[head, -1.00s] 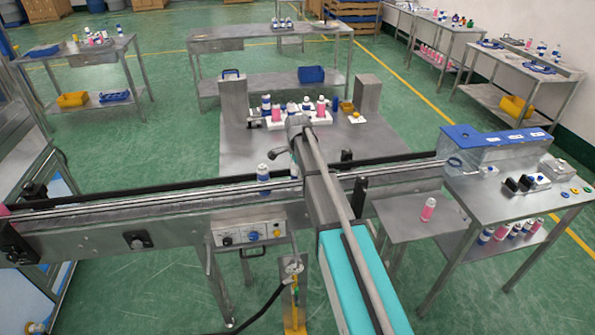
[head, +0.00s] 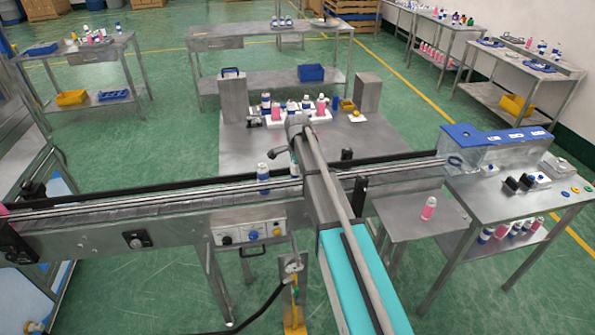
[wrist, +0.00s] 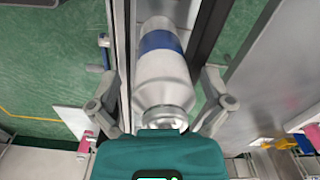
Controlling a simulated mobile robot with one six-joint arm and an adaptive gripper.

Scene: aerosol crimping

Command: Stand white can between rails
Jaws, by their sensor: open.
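The white can with a blue band (head: 263,173) stands upright on the conveyor, between its rails (head: 215,194). In the wrist view the can (wrist: 163,70) shows from above, its narrow metal neck close to my gripper's body. My gripper (wrist: 160,108) is open, with one finger on each side of the can's upper part and a visible gap at each side. In the head view my gripper (head: 276,165) is small, just right of the can. The can's base is hard to see in the wrist view.
A white tray of pink and white-blue bottles (head: 300,112) stands on the metal platform behind the conveyor. A control box (head: 250,231) hangs on the conveyor's front. A blue-topped machine (head: 495,145) stands at the right end. The belt left of the can is clear.

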